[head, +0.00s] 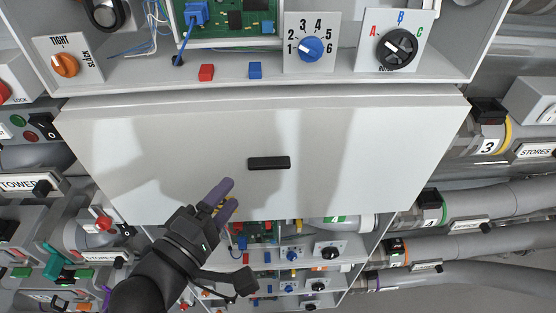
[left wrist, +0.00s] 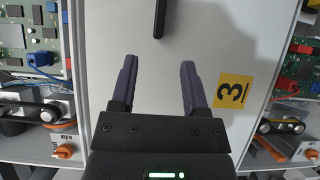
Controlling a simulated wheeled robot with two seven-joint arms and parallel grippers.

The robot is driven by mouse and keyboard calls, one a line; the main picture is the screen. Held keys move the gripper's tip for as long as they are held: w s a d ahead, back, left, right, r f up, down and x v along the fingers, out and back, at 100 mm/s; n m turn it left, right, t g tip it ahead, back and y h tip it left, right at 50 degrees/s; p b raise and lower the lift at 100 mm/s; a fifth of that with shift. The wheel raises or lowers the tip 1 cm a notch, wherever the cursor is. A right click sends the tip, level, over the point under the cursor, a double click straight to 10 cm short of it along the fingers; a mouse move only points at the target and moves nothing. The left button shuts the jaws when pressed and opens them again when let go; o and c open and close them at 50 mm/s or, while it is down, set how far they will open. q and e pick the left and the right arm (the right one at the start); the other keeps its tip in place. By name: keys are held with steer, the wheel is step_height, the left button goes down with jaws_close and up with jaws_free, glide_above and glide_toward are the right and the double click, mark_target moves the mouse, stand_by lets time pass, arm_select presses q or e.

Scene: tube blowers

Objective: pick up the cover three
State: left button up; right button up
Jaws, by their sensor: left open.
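The cover three is a large pale grey panel (head: 340,130) across the middle of the head view, with a black bar handle (head: 269,163) near its centre. In the left wrist view the white cover (left wrist: 205,40) carries a yellow label (left wrist: 233,91) with a black 3. My left gripper (head: 226,198) is below and left of the handle, open, with nothing between its purple fingers. In the left wrist view the handle (left wrist: 160,20) lies beyond the gap between my fingertips (left wrist: 158,66), apart from them. My right gripper is in neither view.
Above the cover is an open compartment with a circuit board (head: 235,18), a blue-knob dial (head: 311,47) and a black rotor dial (head: 397,48). More open compartments with dials (head: 330,251) lie below. Pipes (head: 470,245) run at right; a switch panel (head: 40,130) stands at left.

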mark_target(255, 169)
arm_select(q)
steer(key=x, duration=0.3)
steer(key=p+x, duration=0.1)
steer(key=x, duration=0.3)
steer(key=shift+s+d+r, duration=0.2)
steer(key=shift+s+d, duration=0.05)
steer(key=shift+f, duration=0.1)
steer(key=shift+c, duration=0.7)
jaws_close()
